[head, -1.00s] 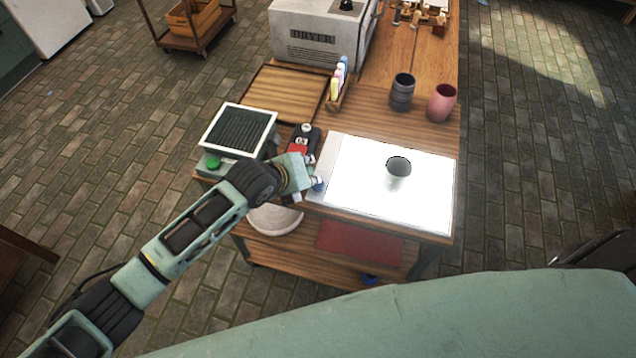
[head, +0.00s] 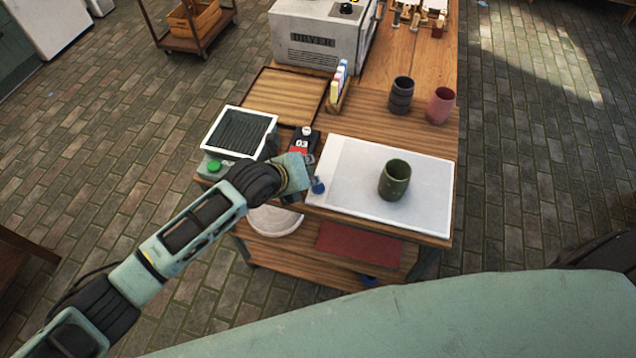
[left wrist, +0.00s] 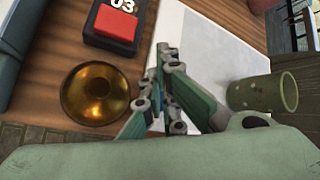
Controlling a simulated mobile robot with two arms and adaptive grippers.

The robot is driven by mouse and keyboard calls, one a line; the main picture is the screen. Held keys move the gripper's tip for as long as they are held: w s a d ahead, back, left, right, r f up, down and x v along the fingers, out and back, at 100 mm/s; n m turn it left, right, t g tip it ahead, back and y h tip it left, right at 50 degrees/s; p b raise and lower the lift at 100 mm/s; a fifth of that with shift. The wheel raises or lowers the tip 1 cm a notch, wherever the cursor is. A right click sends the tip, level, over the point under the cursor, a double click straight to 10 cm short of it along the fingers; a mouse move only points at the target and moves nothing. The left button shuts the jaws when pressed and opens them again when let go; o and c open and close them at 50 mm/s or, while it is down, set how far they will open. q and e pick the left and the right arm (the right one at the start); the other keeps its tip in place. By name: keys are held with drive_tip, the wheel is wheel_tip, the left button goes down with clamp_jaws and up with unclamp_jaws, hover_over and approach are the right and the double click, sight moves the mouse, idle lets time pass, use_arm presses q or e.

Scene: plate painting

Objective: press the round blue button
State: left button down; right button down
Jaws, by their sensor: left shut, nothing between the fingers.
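The round blue button (head: 318,187) sits at the left front edge of the white panel (head: 345,205), which is unlit. My left gripper (head: 311,170) is shut and empty, with its tips close beside the button in the head view. I cannot tell whether they touch it. In the left wrist view the closed fingers (left wrist: 165,65) point at the panel's edge and largely hide the button. A green cup (head: 395,180) stands upright on the panel; it also shows in the left wrist view (left wrist: 265,93). My right gripper is not in view.
A device marked 03 (head: 302,143) and a brass round object (left wrist: 95,93) lie near my left gripper. A green button (head: 214,166) is on a box at left. A dark cup (head: 401,95) and pink cup (head: 441,105) stand behind the panel.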

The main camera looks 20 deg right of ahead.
use_arm(q)
drive_tip(key=shift+r, duration=0.1)
wheel_tip(320, 180, up, 6)
drive_tip(key=p, duration=0.5)
idle(0.4)
